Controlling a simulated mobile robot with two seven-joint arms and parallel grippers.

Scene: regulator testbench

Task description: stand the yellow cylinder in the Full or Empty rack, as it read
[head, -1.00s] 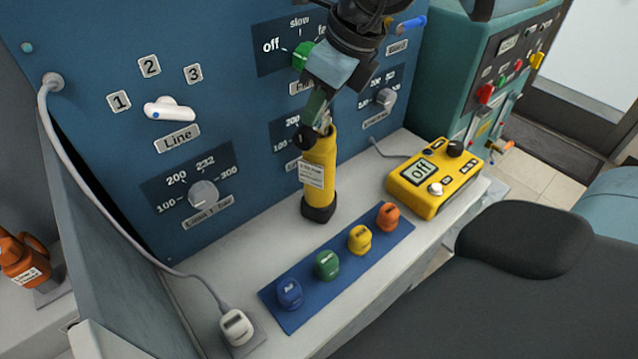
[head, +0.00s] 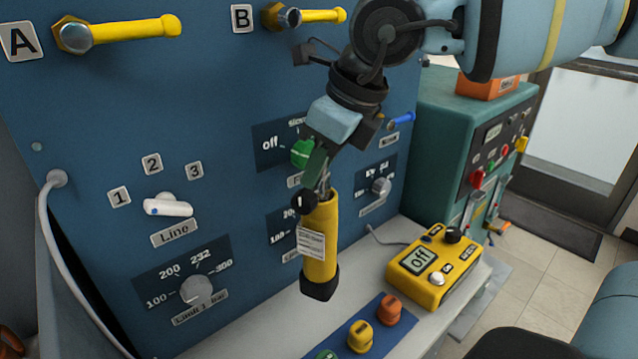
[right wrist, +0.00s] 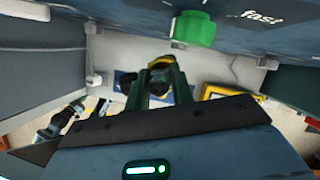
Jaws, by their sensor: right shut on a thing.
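The yellow cylinder (head: 320,240) hangs upright, slightly tilted, in front of the blue panel in the head view. It has a black base, a white label and a dark valve at its top. My right gripper (head: 322,180) is shut on its top end and holds it above the grey bench. In the right wrist view the gripper fingers (right wrist: 160,95) close around the cylinder's dark top, and little of the yellow body shows. No Full or Empty rack can be made out. My left gripper is not in view.
The blue panel (head: 100,100) with knobs, a green knob (head: 303,153) and yellow levers (head: 137,29) stands close behind the cylinder. A yellow meter reading "off" (head: 432,268) and a blue strip of coloured caps (head: 335,335) are on the bench. A green machine (head: 440,130) stands right.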

